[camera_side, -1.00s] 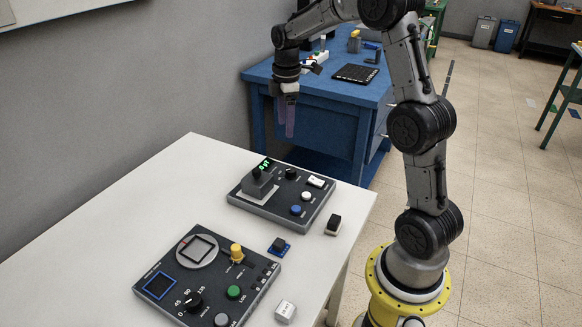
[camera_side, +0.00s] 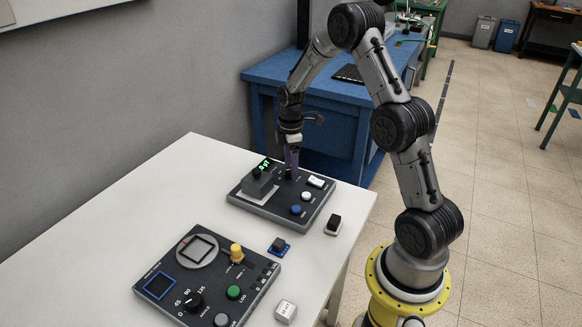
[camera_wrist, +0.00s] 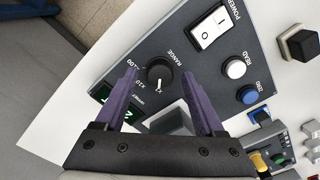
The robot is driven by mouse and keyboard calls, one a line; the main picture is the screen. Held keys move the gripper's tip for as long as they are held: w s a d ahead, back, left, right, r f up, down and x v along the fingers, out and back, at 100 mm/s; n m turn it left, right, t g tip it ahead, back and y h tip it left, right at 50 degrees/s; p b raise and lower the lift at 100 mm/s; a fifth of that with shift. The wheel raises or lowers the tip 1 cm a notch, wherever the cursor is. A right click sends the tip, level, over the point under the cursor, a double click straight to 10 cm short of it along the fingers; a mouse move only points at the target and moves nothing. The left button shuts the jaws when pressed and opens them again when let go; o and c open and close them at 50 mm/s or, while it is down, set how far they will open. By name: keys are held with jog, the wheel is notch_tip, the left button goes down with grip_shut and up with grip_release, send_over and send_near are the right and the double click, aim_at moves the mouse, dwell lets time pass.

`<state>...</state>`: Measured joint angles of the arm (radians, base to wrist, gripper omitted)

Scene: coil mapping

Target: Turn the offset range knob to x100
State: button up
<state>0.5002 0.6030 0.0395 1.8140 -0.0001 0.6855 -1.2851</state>
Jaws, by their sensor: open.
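The offset range knob (camera_wrist: 160,71) is a small round black knob on the dark grey panel (camera_wrist: 205,68). In the wrist view its white pointer line points at the x1 mark, with the x10 and x100 marks to its left. My gripper (camera_wrist: 159,77) is open, with its two purple fingers on either side of the knob in that view. I cannot tell whether they touch it. In the side view my gripper (camera_side: 291,176) is low over the back of the far panel (camera_side: 318,211), and its fingers partly hide the knob.
The panel carries a white power rocker (camera_wrist: 209,29), a white read button (camera_wrist: 235,68), a blue zero button (camera_wrist: 247,94) and a grey block (camera_side: 259,187) beside a green display (camera_side: 264,164). A second panel (camera_side: 205,262) and loose small blocks lie nearer on the white table.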

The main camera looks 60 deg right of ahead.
jog(key=shift+f, duration=0.45)
grip_shut()
